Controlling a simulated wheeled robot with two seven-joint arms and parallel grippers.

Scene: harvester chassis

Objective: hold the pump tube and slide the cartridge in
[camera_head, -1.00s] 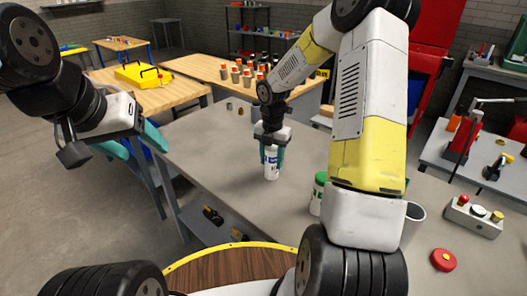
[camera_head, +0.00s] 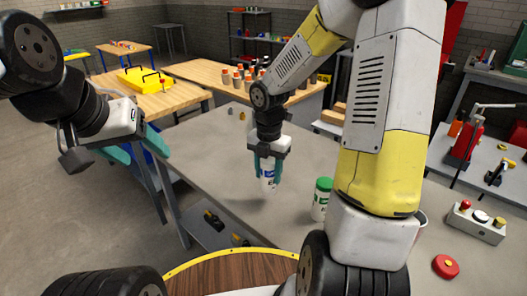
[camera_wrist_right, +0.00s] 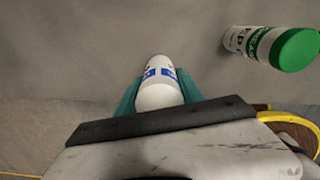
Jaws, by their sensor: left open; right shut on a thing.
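A white cartridge with a blue label (camera_head: 267,181) is held between the teal fingers of my right gripper (camera_head: 268,168), slightly tilted, apparently just above the grey table. In the right wrist view the cartridge (camera_wrist_right: 158,92) sits between both fingers. My left gripper (camera_head: 148,148) is open and empty, off the table's left edge. A light, open-topped cylinder (camera_head: 421,220), possibly the pump tube, is mostly hidden behind my right arm. A green-capped white container (camera_head: 321,199) stands to the right of the held cartridge; it also shows in the right wrist view (camera_wrist_right: 272,46).
A red round button (camera_head: 446,266) and a control box (camera_head: 477,223) lie at the right. A red press-like tool (camera_head: 463,140) stands behind them. A wooden bench (camera_head: 215,76) holds several orange-capped bottles. The grey table's (camera_head: 205,150) left part is mostly clear.

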